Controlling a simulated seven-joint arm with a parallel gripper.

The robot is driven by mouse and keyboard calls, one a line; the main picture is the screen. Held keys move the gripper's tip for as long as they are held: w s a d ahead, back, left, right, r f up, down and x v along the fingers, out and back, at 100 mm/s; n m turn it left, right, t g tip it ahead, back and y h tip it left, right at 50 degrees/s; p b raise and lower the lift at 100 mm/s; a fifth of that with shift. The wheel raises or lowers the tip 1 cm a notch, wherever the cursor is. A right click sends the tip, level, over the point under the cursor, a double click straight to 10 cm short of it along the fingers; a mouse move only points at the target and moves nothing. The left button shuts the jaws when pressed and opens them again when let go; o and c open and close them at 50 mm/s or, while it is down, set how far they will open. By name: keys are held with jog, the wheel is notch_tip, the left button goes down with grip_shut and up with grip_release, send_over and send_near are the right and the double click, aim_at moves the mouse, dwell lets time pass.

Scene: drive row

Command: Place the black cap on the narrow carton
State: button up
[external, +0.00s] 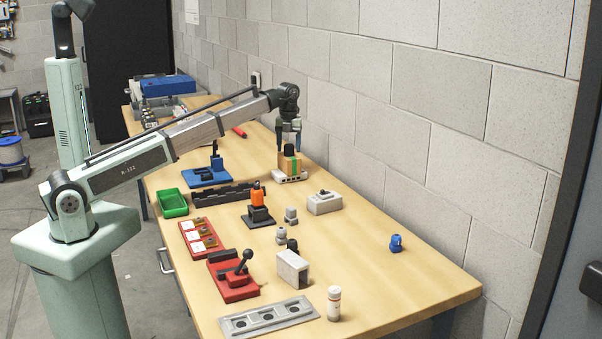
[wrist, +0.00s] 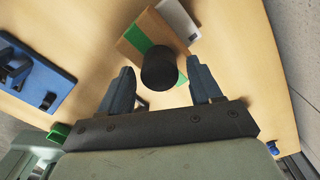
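The black cap (wrist: 158,72) sits on top of the narrow carton (wrist: 136,39), which is brown with a green stripe. In the external view the cap (external: 289,149) shows dark on the upright carton (external: 284,165), toward the far side of the table near the wall. My gripper (wrist: 160,80) is open, with one finger on each side of the cap and a visible gap to it on both sides. In the external view my gripper (external: 289,138) points down just above the carton. Whether the fingertips reach below the cap's top is hard to tell.
A white box with ports (external: 291,178) stands close against the carton. A blue fixture (external: 208,177) lies to its left, and a black rail (external: 222,195) and grey switch box (external: 325,203) lie nearer. The table's right part is mostly clear, with a blue knob (external: 396,244).

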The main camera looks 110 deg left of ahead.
aim_at(289, 145)
notch_tip(289, 145, up, 12)
jog(key=shift+r, duration=0.2)
dwell(0.7)
dwell(0.3)
